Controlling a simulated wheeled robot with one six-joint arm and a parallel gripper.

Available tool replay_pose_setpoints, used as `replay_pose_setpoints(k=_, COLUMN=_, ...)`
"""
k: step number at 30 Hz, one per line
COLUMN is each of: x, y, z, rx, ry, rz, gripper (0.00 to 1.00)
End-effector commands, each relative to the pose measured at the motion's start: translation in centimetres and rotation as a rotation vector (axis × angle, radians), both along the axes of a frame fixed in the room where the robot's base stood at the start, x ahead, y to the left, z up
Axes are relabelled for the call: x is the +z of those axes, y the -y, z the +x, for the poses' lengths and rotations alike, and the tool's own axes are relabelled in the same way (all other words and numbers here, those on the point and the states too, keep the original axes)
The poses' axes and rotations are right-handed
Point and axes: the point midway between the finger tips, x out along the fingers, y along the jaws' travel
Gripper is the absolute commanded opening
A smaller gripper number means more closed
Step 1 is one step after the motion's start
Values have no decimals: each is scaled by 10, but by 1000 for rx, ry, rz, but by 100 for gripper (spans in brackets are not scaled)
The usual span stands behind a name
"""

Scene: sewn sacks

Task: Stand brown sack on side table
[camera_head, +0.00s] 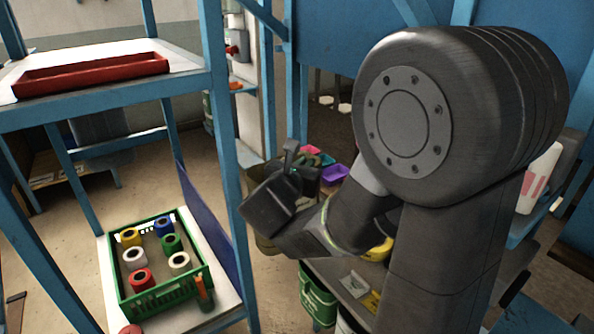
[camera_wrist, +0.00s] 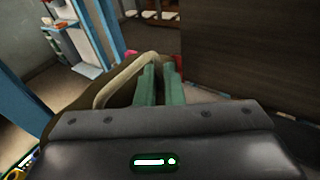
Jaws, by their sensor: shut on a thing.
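In the wrist view, the green fingers of my gripper (camera_wrist: 160,84) are closed on a tan strap handle (camera_wrist: 122,76). The handle belongs to an olive-brown sack (camera_wrist: 82,106), mostly hidden behind my gripper body. In the head view, my wrist and gripper (camera_head: 290,158) are left of my large arm joint. A bit of the sack (camera_head: 257,172) shows behind them; its base is hard to make out. I cannot tell for certain which surface is the side table.
A green crate (camera_head: 125,284) with several coloured rolls stands on a low white surface at left. A red tray (camera_head: 92,75) lies on the upper shelf. Blue posts (camera_head: 222,130) rise beside my gripper. A dark brown panel (camera_wrist: 250,50) stands close at right in the wrist view.

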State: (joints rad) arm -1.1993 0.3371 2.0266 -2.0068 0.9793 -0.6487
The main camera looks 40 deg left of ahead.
Motion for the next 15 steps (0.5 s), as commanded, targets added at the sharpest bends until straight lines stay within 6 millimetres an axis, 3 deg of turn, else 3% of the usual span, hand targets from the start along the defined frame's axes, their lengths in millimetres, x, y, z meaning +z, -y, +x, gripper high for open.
replay_pose_setpoints(k=15, x=6, y=20, z=68, rx=-5, ry=8, rz=8, gripper=0)
